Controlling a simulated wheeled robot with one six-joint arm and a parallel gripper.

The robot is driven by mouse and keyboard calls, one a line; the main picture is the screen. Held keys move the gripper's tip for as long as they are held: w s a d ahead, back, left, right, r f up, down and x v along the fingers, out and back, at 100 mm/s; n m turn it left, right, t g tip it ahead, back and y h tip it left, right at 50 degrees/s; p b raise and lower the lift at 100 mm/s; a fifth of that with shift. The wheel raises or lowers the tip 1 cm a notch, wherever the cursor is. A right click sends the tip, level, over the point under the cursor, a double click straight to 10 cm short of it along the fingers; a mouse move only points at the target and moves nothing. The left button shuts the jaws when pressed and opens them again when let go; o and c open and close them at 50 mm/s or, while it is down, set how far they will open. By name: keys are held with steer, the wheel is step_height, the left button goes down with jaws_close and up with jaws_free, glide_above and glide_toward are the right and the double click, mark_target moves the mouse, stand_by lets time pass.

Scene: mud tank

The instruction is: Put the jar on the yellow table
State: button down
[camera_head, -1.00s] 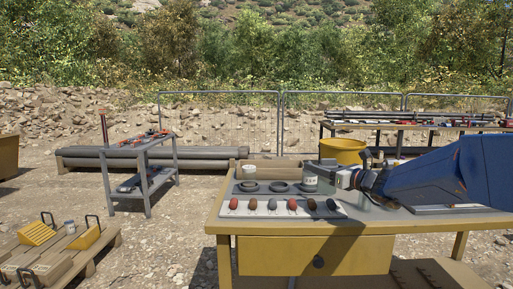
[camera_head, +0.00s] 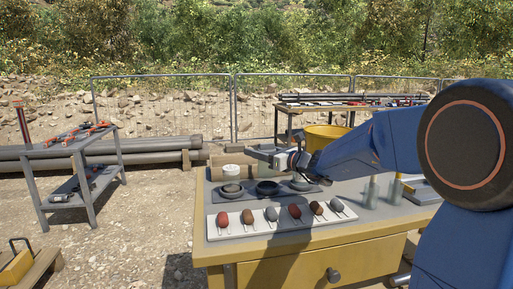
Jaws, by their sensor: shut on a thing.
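The jar looks upright. I cannot tell whether its base touches the tabletop.
A white tray (camera_head: 222,233) of several red, brown and grey lumps lies at the table's front. Dark rings (camera_head: 267,188) lie behind it. Clear bottles (camera_head: 371,194) stand at right. A grey shelf table (camera_head: 62,153) with tools stands left. A yellow bin (camera_head: 323,137) is behind.

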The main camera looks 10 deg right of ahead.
mark_target(259, 165)
steer(key=shift+f, duration=2.55)
steer(key=shift+f, duration=0.25)
steer(key=c, duration=0.7)
jaws_free()
steer(key=v, duration=1.7)
steer(key=shift+s+d, duration=0.15)
steer(key=shift+s, duration=0.05)
steer(key=shift+d, duration=0.1)
